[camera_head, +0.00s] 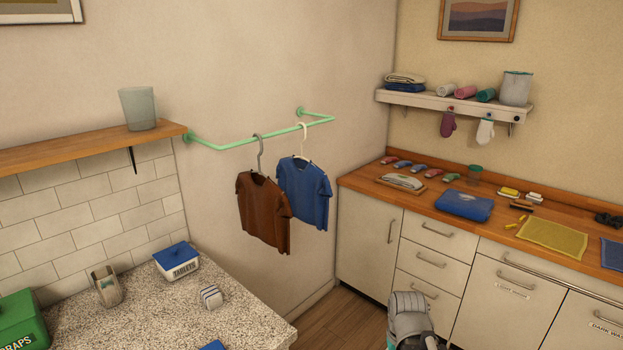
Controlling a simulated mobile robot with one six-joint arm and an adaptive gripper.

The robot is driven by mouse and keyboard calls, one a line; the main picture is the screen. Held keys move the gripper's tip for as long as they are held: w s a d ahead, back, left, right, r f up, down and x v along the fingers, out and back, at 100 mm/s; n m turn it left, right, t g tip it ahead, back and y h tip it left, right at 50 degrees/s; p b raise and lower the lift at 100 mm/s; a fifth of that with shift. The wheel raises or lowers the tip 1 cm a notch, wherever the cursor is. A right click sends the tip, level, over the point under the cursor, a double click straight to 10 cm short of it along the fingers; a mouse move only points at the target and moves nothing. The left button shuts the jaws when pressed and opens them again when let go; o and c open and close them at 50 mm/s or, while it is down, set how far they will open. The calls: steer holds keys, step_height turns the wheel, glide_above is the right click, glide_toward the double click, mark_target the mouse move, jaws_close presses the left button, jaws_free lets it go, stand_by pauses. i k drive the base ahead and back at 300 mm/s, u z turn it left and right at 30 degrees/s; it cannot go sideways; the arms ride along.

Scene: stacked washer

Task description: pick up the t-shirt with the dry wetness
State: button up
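A brown t-shirt (263,212) hangs on a grey hanger from the green wall rail (240,142). A blue t-shirt (304,191) hangs on a white hanger just to its right, close beside it. A folded blue cloth item (464,206) lies on the wooden counter; I cannot tell if it is a t-shirt. I cannot tell which shirt is dry from the picture. Part of my arm shows at the bottom edge, but my gripper's fingers are not in view.
A speckled worktop (230,325) holds a blue-lidded tablets box (176,262) and a green scraps bin (20,322). The wooden counter (365,182) carries several small cloth rolls and a yellow mat (553,236). A wall shelf (450,103) has mittens hanging below. Floor shows between the units.

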mark_target(308, 188)
steer(key=i, duration=1.25)
steer(key=z, duration=0.05)
